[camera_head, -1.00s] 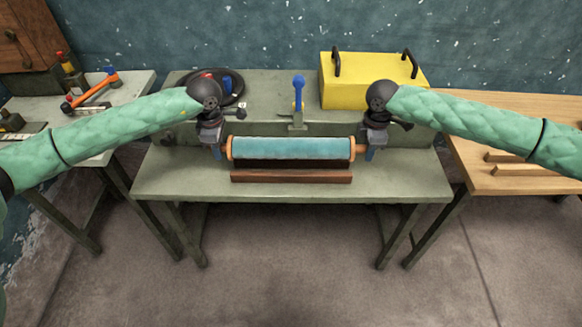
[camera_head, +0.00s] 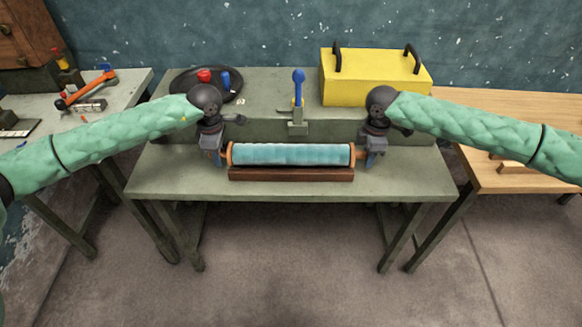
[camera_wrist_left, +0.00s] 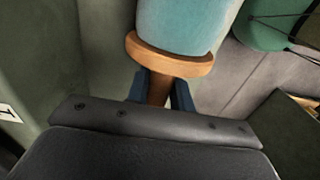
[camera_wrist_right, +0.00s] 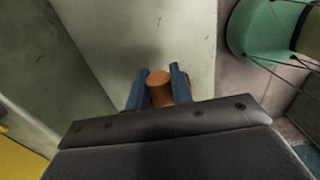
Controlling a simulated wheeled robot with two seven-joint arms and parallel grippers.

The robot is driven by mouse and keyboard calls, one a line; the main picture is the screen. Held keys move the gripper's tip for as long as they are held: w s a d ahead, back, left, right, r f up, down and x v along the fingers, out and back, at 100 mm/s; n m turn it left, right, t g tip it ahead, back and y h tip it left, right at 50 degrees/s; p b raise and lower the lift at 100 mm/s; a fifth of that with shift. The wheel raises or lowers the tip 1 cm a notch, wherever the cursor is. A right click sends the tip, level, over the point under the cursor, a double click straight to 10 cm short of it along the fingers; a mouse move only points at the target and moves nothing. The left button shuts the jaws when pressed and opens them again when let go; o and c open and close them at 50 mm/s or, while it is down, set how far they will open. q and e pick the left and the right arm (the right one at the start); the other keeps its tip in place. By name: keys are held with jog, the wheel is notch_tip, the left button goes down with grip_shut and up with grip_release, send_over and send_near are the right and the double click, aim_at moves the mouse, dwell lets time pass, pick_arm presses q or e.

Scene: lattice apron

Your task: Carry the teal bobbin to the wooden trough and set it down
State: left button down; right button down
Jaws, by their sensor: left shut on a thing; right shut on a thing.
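The teal bobbin (camera_head: 290,154) lies level across the middle of the green-grey bench, with orange-brown end flanges. The brown wooden trough (camera_head: 290,174) sits directly below it, and its front wall meets the bobbin's lower edge in the head view. I cannot tell whether the bobbin rests in it. My left gripper (camera_head: 217,157) is shut on the bobbin's left handle; the left wrist view shows the flange and handle between the fingers (camera_wrist_left: 164,92). My right gripper (camera_head: 371,158) is shut on the right handle, whose wooden end shows in the right wrist view (camera_wrist_right: 161,92).
A blue-handled clamp (camera_head: 298,88) stands behind the bobbin. A yellow box (camera_head: 375,78) with black handles is at back right, a dark round tray (camera_head: 180,84) at back left. A wooden table (camera_head: 478,184) adjoins on the right. The front bench strip is clear.

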pick_arm(q)
jog(key=shift+f+b, duration=0.35)
jog(key=shift+f, duration=0.15)
pick_arm(e)
jog(key=shift+f, duration=0.5)
pick_arm(q)
jog(key=c, duration=1.2)
grip_release()
jog(key=shift+r, duration=0.15)
jog(key=shift+c, duration=0.2)
pick_arm(e)
jog(key=c, duration=1.2)
grip_release()
jog(key=shift+r, duration=0.1)
jog(key=shift+c, duration=0.2)
pick_arm(q)
notch_tip(320, 180, up, 12)
jog(key=shift+f, duration=0.1)
pick_arm(e)
jog(key=shift+r, duration=0.1)
notch_tip(320, 180, up, 12)
jog(key=shift+f, duration=0.1)
